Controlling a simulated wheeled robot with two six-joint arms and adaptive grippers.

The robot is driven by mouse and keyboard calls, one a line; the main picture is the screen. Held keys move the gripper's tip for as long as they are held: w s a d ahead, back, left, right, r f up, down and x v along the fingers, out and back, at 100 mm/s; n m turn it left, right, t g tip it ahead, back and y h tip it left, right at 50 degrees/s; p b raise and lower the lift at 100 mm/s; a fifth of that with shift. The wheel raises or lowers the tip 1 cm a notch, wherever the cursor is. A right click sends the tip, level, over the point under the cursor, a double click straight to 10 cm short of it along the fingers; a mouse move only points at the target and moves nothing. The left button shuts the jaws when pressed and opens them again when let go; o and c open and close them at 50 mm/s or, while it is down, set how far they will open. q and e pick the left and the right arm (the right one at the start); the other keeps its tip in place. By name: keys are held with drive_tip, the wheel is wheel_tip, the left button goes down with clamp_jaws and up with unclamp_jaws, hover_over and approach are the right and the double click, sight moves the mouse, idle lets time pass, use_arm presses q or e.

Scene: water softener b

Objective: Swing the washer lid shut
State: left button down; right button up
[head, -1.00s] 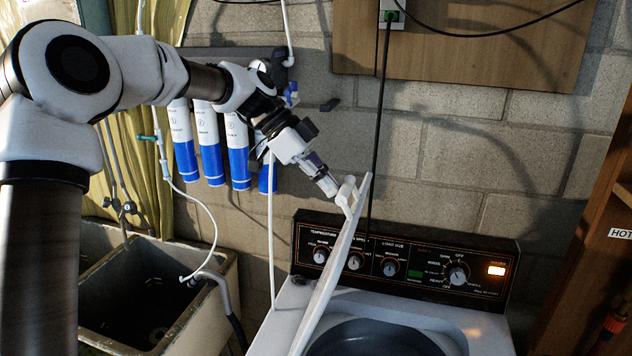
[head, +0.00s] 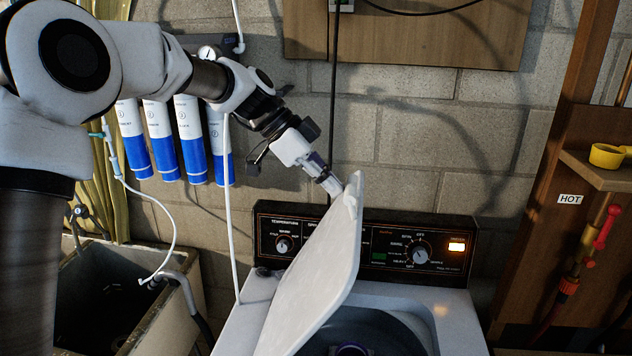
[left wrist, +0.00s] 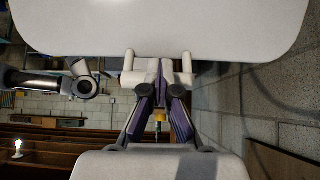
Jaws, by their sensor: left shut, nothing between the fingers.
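The washer lid (head: 312,275) is a white panel raised above the washer (head: 452,318). It leans to the right over the open round tub (head: 385,330), with its broad outer face showing. A white handle (head: 352,197) stands out near its upper edge. My left gripper (head: 334,187) is shut and empty, with its fingertips at the handle on the lid's left side. In the left wrist view the lid (left wrist: 160,25) spans the top, and the purple-sided fingers (left wrist: 160,80) come together at the handle's white posts. Exact contact is hard to tell.
The washer's control panel (head: 290,243) stands behind the lid. A concrete sink (head: 135,325) is at the lower left. Blue and white filter cartridges (head: 190,140) hang on the block wall. A wooden shelf (head: 590,170) with a red valve stands at the right.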

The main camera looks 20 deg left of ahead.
sight(350, 192)
use_arm(q)
drive_tip(key=shift+w+d+f+b, duration=0.2)
drive_tip(key=shift+d, duration=0.35)
drive_tip(key=shift+w+d+f+b, duration=0.15)
drive_tip(key=shift+d, duration=0.35)
drive_tip(key=shift+d+r, duration=0.1)
drive_tip(key=shift+d, duration=0.05)
drive_tip(key=shift+w, duration=0.1)
drive_tip(key=shift+d+f+b, duration=0.45)
drive_tip(key=shift+f+b, duration=0.05)
drive_tip(key=shift+f, duration=0.05)
drive_tip(key=d+r+b+x, duration=0.2)
drive_tip(key=b+x, duration=0.4)
drive_tip(key=x, duration=0.6)
drive_tip(key=shift+w+d+f, duration=0.2)
drive_tip(key=shift+w+d, duration=0.05)
drive_tip(key=shift+w, duration=0.05)
